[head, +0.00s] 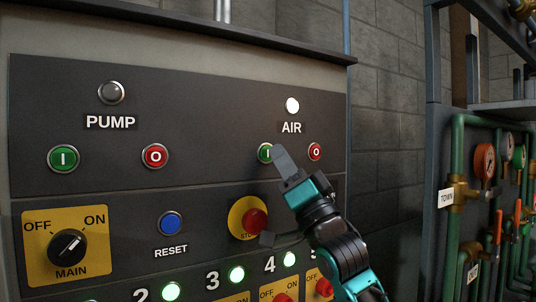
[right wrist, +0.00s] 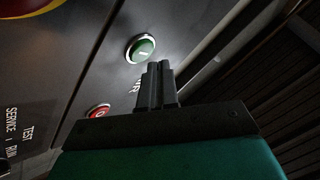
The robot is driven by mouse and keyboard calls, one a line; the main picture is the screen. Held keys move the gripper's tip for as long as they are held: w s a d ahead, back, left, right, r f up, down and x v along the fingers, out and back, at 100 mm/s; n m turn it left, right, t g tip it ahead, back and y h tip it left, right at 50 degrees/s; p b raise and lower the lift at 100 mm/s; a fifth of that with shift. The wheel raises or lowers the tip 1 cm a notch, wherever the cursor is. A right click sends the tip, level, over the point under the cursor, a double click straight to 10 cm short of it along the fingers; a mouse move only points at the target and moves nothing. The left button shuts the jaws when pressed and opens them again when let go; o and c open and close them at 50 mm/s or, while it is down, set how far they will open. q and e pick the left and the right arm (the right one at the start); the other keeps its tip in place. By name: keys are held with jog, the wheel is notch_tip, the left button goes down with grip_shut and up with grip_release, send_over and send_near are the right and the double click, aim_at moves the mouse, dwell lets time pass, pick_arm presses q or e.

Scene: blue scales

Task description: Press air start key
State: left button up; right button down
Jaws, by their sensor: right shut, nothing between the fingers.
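The green air start key (head: 264,153), marked I, sits below the AIR label on the dark panel, partly covered by my gripper in the head view. My right gripper (head: 281,155) is shut and empty, its fingertips overlapping the key's right side. In the right wrist view a green key (right wrist: 140,48) shows just beyond the closed fingertips (right wrist: 157,68). I cannot tell whether they touch it. The AIR lamp (head: 292,105) glows white. The red air O key (head: 315,151) is right of my fingers. My left gripper is out of view.
The PUMP lamp (head: 111,92) is dark, with green (head: 63,158) and red (head: 154,155) keys below. A red stop button (head: 254,221) on yellow is close beside my right gripper. A blue RESET button (head: 170,223) and MAIN switch (head: 68,247) are lower left.

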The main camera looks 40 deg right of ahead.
jog(key=shift+s, duration=0.1)
jog(key=s, duration=0.4)
jog(key=shift+s+a, duration=0.25)
jog(key=shift+s, duration=0.15)
dwell(0.9)
